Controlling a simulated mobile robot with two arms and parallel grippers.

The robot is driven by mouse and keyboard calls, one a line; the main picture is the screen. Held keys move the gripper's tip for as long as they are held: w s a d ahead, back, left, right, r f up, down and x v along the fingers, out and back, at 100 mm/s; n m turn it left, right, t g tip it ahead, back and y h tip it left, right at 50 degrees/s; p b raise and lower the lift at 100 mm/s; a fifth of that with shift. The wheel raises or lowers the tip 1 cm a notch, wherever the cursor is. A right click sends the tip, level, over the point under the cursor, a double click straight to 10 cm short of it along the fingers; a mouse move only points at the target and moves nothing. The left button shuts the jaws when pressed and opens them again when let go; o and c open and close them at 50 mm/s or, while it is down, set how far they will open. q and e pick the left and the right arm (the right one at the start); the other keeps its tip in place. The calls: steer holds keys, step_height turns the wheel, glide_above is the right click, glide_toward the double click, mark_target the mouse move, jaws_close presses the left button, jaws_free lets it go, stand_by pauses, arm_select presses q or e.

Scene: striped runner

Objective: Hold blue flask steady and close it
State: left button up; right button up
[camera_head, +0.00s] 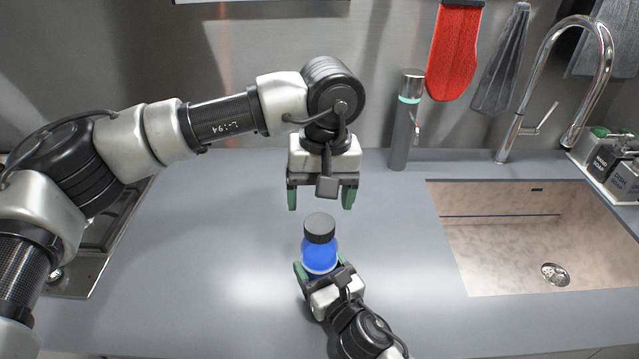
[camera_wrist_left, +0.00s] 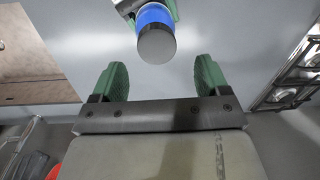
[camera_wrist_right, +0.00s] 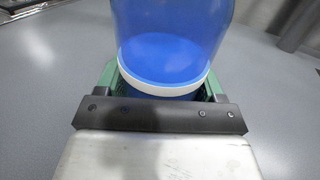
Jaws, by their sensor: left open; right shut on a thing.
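The blue flask (camera_head: 319,254) stands upright on the grey counter, with a dark ribbed cap (camera_head: 319,228) sitting on its top. I cannot tell how tightly the cap is on. My right gripper (camera_head: 322,272) is shut around the flask's lower body. The right wrist view shows the flask's blue body (camera_wrist_right: 170,55) and white band between the green fingers. My left gripper (camera_head: 320,203) is open and empty, pointing down, above and behind the cap and apart from it. In the left wrist view the cap (camera_wrist_left: 157,46) shows beyond the gap between the open fingers (camera_wrist_left: 158,80).
A sink (camera_head: 520,235) with a chrome faucet (camera_head: 560,80) is at the right. A grey dispenser bottle (camera_head: 405,120) stands near the back wall. A stove (camera_head: 95,235) is at the left, and soap bottles (camera_head: 612,160) stand at the far right. The counter around the flask is clear.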

mark_target(319, 223)
arm_select(q)
steer(key=n, duration=0.4)
steer(key=shift+r, duration=0.15)
steer(key=n, duration=0.4)
steer(key=shift+r, duration=0.1)
steer(key=n, duration=0.4)
steer(key=shift+r, duration=0.15)
steer(key=n, duration=0.4)
steer(key=shift+r, duration=0.1)
steer(key=n, duration=0.4)
steer(key=shift+r+h, duration=0.15)
steer(key=shift+h, duration=0.15)
steer(key=n, duration=0.4)
steer(key=shift+r+t, duration=0.1)
steer(key=shift+t, duration=0.2)
steer(key=n, duration=0.6)
steer(key=shift+r, duration=0.2)
steer(key=shift+f, duration=0.1)
steer(key=shift+f, duration=3.95)
